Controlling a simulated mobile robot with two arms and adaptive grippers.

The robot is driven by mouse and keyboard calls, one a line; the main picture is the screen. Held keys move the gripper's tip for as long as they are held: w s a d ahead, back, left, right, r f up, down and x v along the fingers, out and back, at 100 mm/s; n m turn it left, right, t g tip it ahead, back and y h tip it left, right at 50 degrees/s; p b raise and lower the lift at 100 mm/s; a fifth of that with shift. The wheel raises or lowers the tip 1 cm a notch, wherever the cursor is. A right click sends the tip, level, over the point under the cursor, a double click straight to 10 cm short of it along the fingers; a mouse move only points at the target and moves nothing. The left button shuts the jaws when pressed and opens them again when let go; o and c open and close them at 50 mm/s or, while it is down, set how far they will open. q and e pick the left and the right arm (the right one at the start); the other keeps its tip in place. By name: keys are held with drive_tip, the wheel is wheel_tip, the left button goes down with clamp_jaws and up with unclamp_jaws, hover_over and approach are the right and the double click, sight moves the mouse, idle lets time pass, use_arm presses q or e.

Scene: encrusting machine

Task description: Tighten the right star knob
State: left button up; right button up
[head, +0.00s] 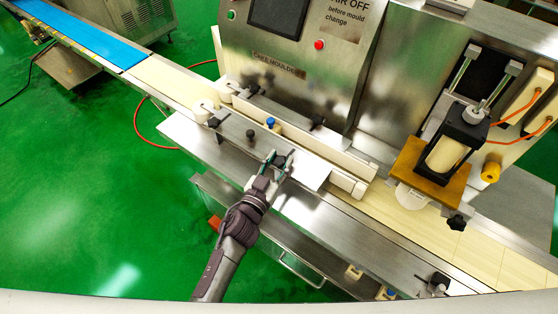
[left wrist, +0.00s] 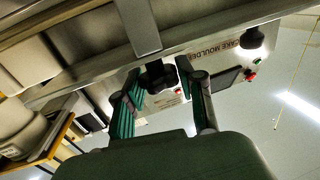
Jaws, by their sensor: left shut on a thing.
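My left gripper (head: 277,160) reaches in from the lower left to the front rail of the machine. In the left wrist view its two green-padded fingers (left wrist: 157,78) are closed on either side of a dark star knob (left wrist: 158,72), which is partly hidden between them. In the head view the gripper mostly covers this knob. Another dark knob (head: 250,133) stands free on the rail to the left; a free black knob (left wrist: 252,38) shows in the left wrist view. My right gripper is not in view.
The control panel (head: 255,72) rises behind the rail. A cream conveyor belt (head: 405,205) runs to the right under a press with an orange plate (head: 428,170). Green floor lies open at the left.

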use_arm(q)
drive_tip(key=shift+a+r+m+g+h+p, duration=0.1)
drive_tip(key=shift+m+g+h+p, duration=0.35)
drive_tip(key=shift+m+h+p, duration=0.25)
drive_tip(key=shift+a+r+m+g+h+p, duration=0.1)
drive_tip(key=shift+m+g+h+p, duration=0.4)
drive_tip(key=shift+h+p, duration=0.3)
drive_tip(key=shift+w+f+m+g+h+p, duration=0.15)
drive_tip(key=shift+m+g+h+p, duration=0.15)
drive_tip(key=shift+m+g+h, duration=0.7)
drive_tip(key=shift+f+m+g+h, duration=0.1)
drive_tip(key=shift+m+g+h, duration=0.25)
drive_tip(key=shift+h, duration=0.15)
drive_tip(key=shift+w+a+f+m+g+h+b, duration=0.1)
drive_tip(key=shift+m+g+h+b, duration=0.4)
drive_tip(key=shift+m+g+h, duration=0.55)
drive_tip(key=m+g+h+b, duration=0.1)
drive_tip(key=g+b, duration=0.1)
drive_tip(key=m+g+b, duration=0.2)
drive_tip(key=g, duration=0.1)
drive_tip(key=shift+f+g+h, duration=0.15)
drive_tip(key=shift+g+h, duration=0.2)
drive_tip(key=shift+r+m+g+b, duration=0.25)
drive_tip(key=shift+m+g+b, duration=0.75)
drive_tip(key=shift+g+b, duration=0.4)
drive_tip(key=o, duration=1.2)
drive_tip(key=shift+c, duration=0.2)
